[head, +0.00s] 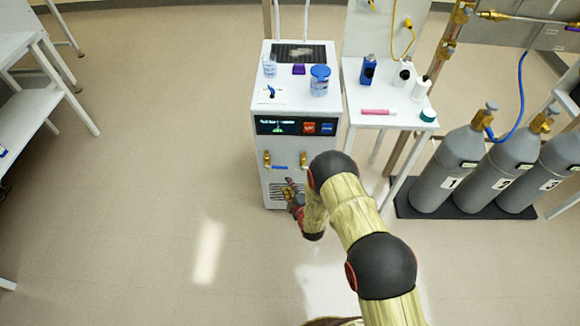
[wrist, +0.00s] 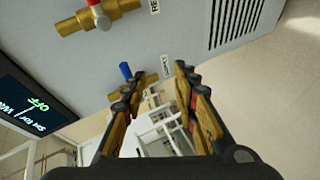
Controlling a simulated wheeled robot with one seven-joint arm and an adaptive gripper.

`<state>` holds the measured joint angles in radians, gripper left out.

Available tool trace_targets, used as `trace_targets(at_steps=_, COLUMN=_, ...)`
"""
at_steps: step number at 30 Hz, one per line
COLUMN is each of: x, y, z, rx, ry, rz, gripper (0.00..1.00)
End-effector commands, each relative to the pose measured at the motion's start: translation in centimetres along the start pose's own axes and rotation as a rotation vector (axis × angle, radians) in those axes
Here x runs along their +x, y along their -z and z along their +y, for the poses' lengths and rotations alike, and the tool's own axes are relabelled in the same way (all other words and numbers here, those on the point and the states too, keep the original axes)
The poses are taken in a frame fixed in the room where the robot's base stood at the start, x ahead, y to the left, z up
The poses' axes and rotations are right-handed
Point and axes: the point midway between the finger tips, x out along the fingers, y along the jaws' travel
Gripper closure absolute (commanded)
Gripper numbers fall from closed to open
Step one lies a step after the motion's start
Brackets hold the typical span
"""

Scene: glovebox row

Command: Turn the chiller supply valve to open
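The chiller (head: 297,121) is a white cabinet with a dark display and two brass valves low on its front. In the wrist view, a blue-handled valve (wrist: 126,71) sits beside the left finger, with its body mostly hidden behind that finger. A small label (wrist: 139,75), too blurred to read surely, is next to it. A red-handled brass valve (wrist: 97,17) is farther up. My gripper (wrist: 160,72) is open, with nothing seen held between its fingers. In the head view my gripper (head: 291,190) is low in front of the chiller, below the valves.
The chiller display (wrist: 28,108) reads OFF in the wrist view. A white side table (head: 385,104) with bottles and a pink marker adjoins the chiller on the right. Several grey gas cylinders (head: 448,165) stand farther right. Floor (head: 140,220) to the left is clear.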

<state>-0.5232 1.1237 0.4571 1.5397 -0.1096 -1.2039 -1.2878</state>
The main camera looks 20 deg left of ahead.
Motion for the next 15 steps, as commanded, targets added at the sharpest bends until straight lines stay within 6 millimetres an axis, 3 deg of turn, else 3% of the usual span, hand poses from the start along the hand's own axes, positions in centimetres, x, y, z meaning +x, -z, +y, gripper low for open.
trace_targets(at_steps=3, x=-0.3, y=1.0, z=3.0, rx=-0.118, ry=-0.12, rz=0.031, gripper=0.71)
trace_targets(at_steps=5, x=-0.4, y=1.3, z=4.0, rx=-0.163, ry=-0.157, rz=0.036, gripper=0.71)
trace_targets(at_steps=11, x=0.6, y=1.4, z=4.3, rx=-0.209, ry=-0.166, rz=0.033, gripper=0.71)
trace_targets(at_steps=15, x=2.6, y=1.4, z=4.5, rx=-0.208, ry=-0.166, rz=0.034, gripper=0.71)
